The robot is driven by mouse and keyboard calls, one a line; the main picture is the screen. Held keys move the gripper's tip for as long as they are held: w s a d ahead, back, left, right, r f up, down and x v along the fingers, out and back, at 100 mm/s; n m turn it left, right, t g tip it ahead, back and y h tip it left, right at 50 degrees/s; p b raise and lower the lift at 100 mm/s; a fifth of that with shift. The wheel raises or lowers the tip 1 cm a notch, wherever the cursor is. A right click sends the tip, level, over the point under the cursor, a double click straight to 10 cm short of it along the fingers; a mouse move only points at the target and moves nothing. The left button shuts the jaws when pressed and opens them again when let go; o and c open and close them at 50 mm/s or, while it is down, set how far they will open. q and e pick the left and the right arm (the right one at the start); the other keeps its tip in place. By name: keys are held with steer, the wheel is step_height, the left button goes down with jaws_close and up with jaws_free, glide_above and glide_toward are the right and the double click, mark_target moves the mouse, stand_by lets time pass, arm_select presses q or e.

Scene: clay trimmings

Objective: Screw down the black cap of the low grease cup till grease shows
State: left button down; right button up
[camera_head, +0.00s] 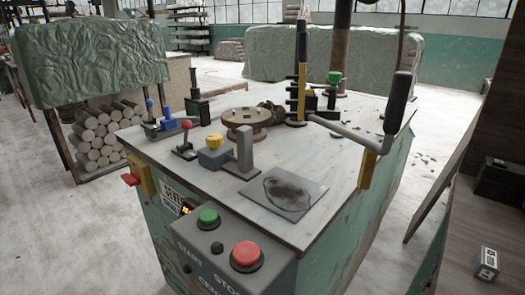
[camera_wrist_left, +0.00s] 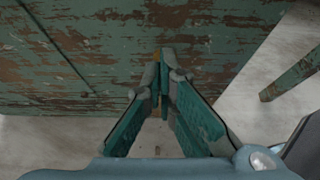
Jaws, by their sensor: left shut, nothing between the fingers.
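In the head view, the machine's pale top (camera_head: 225,180) carries several fittings. A dark stepped fitting (camera_head: 197,100) stands at its back left. A green-capped fitting (camera_head: 335,78) with dark parts beside it stands at the back right. I cannot tell which fitting is the low grease cup, and I make out no black cap or grease clearly. My left gripper (camera_wrist_left: 165,55) shows only in the left wrist view. Its teal fingers meet at the tips, shut and empty, in front of the machine's worn green side (camera_wrist_left: 120,45). My right gripper is in neither view.
A tall lever with a black grip (camera_head: 398,103) rises at the machine's right. Blue and red ball levers (camera_head: 185,126), a yellow knob (camera_head: 214,141) and a round wheel (camera_head: 247,117) crowd the top. A grey plate (camera_head: 283,192) lies flat near the front. Green and red buttons (camera_head: 247,254) face forward.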

arm_select(q)
steer(key=shift+f, duration=0.2)
stand_by(0.3)
steer(key=shift+s+d, duration=0.3)
steer(key=shift+d, duration=0.1)
steer(key=shift+s+d, duration=0.2)
steer(key=shift+d, duration=0.05)
